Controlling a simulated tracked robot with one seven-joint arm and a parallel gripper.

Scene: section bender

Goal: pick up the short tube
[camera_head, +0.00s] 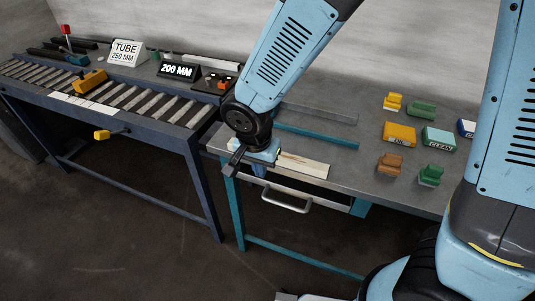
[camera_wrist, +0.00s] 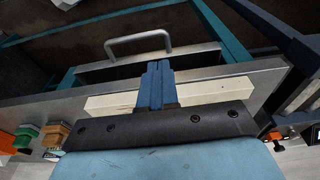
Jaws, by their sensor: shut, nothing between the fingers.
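No piece is clearly marked as the short tube. Dark bars, possibly tubes (camera_head: 43,52), lie at the far left end of the roller table, and a grey bar (camera_head: 205,61) lies behind the black display; I cannot tell which is short. My gripper (camera_wrist: 158,66) has its two blue fingers together, with nothing between them. In the head view it is over the front left edge of the grey bench (camera_head: 350,120), far right of the dark bars. A pale wooden-looking bar (camera_head: 303,164) lies beside it and passes behind the fingers in the wrist view (camera_wrist: 205,94).
The roller table (camera_head: 150,104) carries a yellow block (camera_head: 89,81), a "TUBE 250 MM" sign (camera_head: 125,53) and a "200 MM" display (camera_head: 180,71). A drawer handle (camera_head: 287,204) juts from the bench front. Coloured blocks, including a yellow box (camera_head: 399,134), stand on the bench's right.

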